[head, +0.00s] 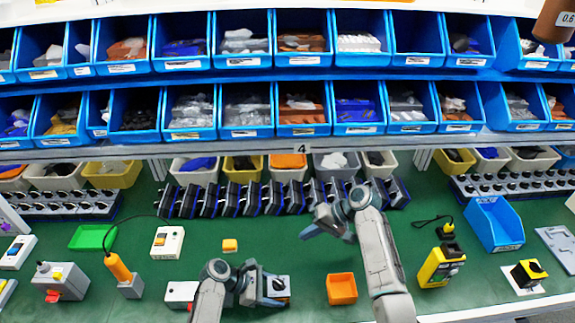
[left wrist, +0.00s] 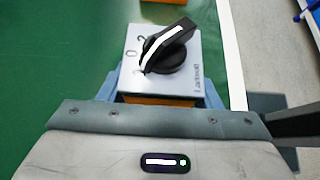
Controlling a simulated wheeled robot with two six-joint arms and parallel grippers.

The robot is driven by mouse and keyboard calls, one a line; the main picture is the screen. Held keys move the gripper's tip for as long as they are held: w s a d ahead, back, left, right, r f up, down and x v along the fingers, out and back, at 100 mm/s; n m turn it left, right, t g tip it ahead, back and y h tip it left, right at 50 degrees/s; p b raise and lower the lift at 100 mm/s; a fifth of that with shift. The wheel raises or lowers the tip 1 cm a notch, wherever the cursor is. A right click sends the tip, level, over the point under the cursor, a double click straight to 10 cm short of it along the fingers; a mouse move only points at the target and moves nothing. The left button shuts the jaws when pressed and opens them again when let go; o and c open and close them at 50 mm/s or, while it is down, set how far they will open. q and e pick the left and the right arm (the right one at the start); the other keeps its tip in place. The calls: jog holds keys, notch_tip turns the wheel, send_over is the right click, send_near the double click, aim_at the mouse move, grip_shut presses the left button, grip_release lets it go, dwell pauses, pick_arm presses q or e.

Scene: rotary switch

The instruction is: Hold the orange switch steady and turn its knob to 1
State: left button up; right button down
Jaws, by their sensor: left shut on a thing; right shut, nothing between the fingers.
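The orange switch (head: 279,284) is at the front centre of the green table in the head view. In the left wrist view it has a grey faceplate (left wrist: 190,80), an orange body (left wrist: 155,100) and a black knob (left wrist: 172,50) with a white stripe. The stripe slants, its lower end toward the lower left of the plate. A 2 and a 0 show left of the knob; the mark by the stripe's lower end is unclear. My left gripper (head: 266,287) is shut on the switch's body. My right gripper (head: 314,225) is shut and empty, above the table, behind and right of the switch.
An orange bin (head: 341,289) stands right of the switch. A white box with a red button (head: 181,293) is to its left, and a small yellow-orange block (head: 230,245) lies behind. A yellow device (head: 440,266) and a blue bin (head: 494,224) are farther right. Shelves of blue bins line the back.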

pick_arm(q)
jog(key=o, duration=1.1)
jog(key=v, duration=1.2)
